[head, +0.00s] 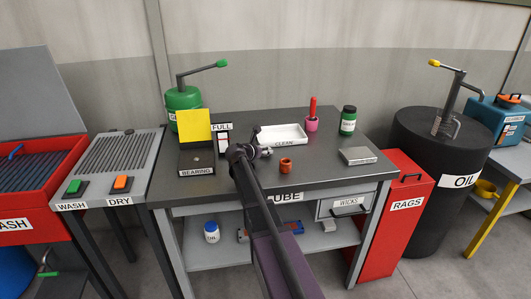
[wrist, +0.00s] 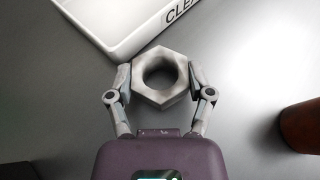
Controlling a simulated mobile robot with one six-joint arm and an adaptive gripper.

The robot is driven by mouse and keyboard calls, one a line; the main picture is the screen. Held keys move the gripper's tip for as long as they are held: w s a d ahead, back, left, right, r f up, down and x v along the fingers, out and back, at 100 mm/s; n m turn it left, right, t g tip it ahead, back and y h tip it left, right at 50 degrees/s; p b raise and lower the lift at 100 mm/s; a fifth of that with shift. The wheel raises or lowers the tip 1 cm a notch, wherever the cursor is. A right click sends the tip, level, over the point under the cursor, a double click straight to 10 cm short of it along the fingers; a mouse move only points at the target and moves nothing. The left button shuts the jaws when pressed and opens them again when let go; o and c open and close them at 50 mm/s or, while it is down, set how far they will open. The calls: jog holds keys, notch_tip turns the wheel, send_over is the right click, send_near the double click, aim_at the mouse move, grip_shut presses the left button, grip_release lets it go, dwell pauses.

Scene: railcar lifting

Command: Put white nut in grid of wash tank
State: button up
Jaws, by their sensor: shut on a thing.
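The white nut (wrist: 160,77), a pale grey-white hexagon with a round hole, is between the two fingers of my gripper (wrist: 160,82) in the wrist view. My gripper is shut on it from both sides. In the head view my gripper (head: 262,153) is over the lube table, in front of the white CLEAN tray (head: 297,141), and the nut is hard to make out. The red wash tank (head: 45,190) stands at the far left, with a dark ribbed grid (head: 45,165) inside it. I cannot tell how high the nut is above the table.
A draining rack (head: 120,153) with green and orange buttons labelled WASH and DRY stands between the tank and the lube table. A yellow-lidded BEARING box (head: 195,125), a FULL gauge and a green can (head: 183,97) are left of my gripper. An orange-brown ring (head: 286,165) is right of it.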

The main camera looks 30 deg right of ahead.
jog(key=shift+f, duration=0.15)
jog(key=o, duration=1.3)
jog(key=shift+r, duration=0.25)
jog(key=shift+s+a+r, duration=0.1)
jog(key=shift+s+a, duration=0.05)
jog(key=shift+a, duration=0.05)
jog(key=p+v, duration=0.4)
jog(key=v, duration=0.5)
jog(key=shift+s+a+r, duration=0.2)
jog(key=shift+a, duration=0.05)
jog(key=shift+p+v, duration=0.3)
jog(key=shift+v, duration=0.55)
